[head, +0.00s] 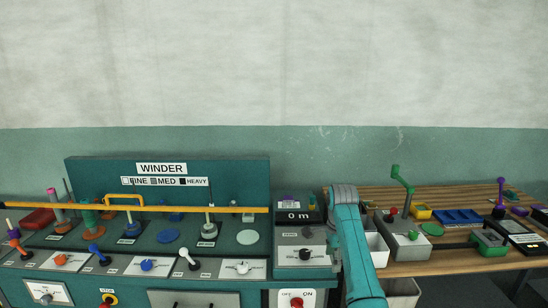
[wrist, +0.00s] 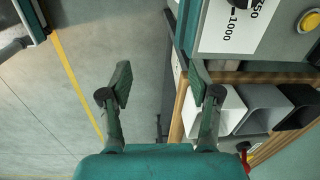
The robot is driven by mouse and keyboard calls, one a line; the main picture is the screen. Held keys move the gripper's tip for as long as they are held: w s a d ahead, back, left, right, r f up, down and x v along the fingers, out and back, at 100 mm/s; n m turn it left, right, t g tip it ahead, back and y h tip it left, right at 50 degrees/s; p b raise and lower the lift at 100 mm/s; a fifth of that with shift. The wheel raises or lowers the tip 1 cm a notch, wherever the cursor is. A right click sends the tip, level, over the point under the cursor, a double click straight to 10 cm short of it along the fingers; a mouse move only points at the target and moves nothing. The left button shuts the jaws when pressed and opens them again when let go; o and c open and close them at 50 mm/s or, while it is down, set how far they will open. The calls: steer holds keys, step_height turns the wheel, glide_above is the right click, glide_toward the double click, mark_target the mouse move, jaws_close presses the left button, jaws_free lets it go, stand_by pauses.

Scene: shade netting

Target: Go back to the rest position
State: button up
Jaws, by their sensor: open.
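My gripper (wrist: 160,85) shows in the wrist view with its two fingers spread wide and nothing between them. Below the fingers is open floor and the edge of a workbench. In the head view my teal arm rises at the lower middle, in front of the gap between the winder console (head: 168,172) and the wooden table (head: 450,201). The gripper itself cannot be made out in the head view.
In the wrist view, bins (wrist: 228,110) stand close beside the right finger, and a yellow line (wrist: 75,80) marks the grey floor (wrist: 40,120). In the head view, a green-handled crank (head: 401,178) stands up from the table. The wall above is clear.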

steer(key=s+f+n+t, duration=0.2)
steer(key=s+f, duration=0.3)
steer(key=f, duration=0.7)
steer(key=s+f+n+t, duration=0.15)
steer(key=s+f, duration=0.25)
steer(key=f, duration=0.7)
steer(key=s+f+n+t, duration=0.2)
steer(key=s+f, duration=0.4)
steer(key=s, duration=0.4)
steer(key=s+f+n+t, duration=0.1)
steer(key=s+f+n, duration=0.3)
steer(key=s, duration=0.6)
steer(key=s+r+n+t, duration=0.1)
steer(key=s+r+t, duration=0.15)
steer(key=s, duration=0.85)
steer(key=s+r+n+t, duration=0.1)
steer(key=s+r+n, duration=0.15)
steer(key=s, duration=0.85)
steer(key=s+r+n+t, duration=0.2)
steer(key=s+r, duration=0.5)
steer(key=r, duration=0.4)
steer(key=s+r+n+t, duration=0.2)
steer(key=s+r, duration=0.6)
steer(key=r, duration=0.3)
steer(key=shift+s+r, duration=0.3)
steer(key=shift+r, duration=0.05)
